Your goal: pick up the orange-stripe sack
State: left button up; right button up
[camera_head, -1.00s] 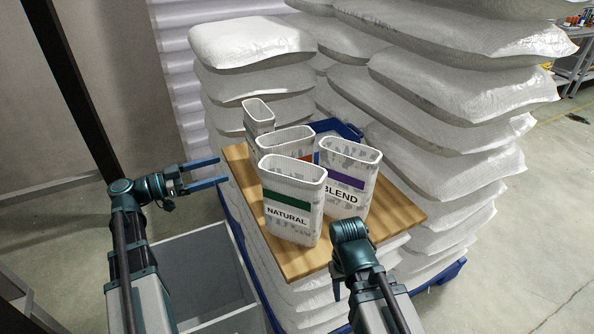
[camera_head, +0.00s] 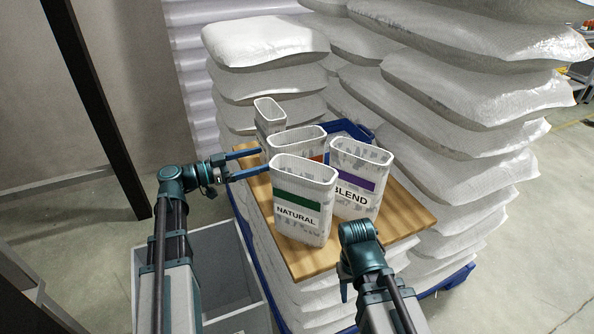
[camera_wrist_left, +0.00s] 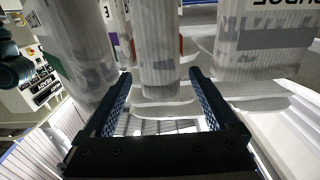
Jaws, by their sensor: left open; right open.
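The orange-stripe sack (camera_head: 297,137) is an open-topped white sack standing upright on the wooden board, partly hidden behind the green-stripe NATURAL sack (camera_head: 302,215). Only a bit of its orange stripe shows. My left gripper (camera_head: 265,161) is open at its left side, fingers pointing at it. In the left wrist view a sack's narrow side (camera_wrist_left: 157,55) stands between and beyond the open fingers (camera_wrist_left: 159,77), with an orange strip at its right edge; I cannot tell whether they touch it. My right gripper (camera_head: 345,287) is low in front of the board, its fingers mostly hidden; it is open.
The purple-stripe BLEND sack (camera_head: 357,205) stands close at the right, another white sack (camera_head: 268,112) at the back. The board (camera_head: 400,220) lies on stacked white bags. Tall bag stacks (camera_head: 450,130) rise behind and right. A grey bin (camera_head: 225,265) stands below left.

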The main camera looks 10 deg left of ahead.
aim_at(270, 156)
pick_arm(q)
jog(key=x, duration=0.5)
jog(key=shift+s, duration=0.1)
grip_shut()
dwell(0.3)
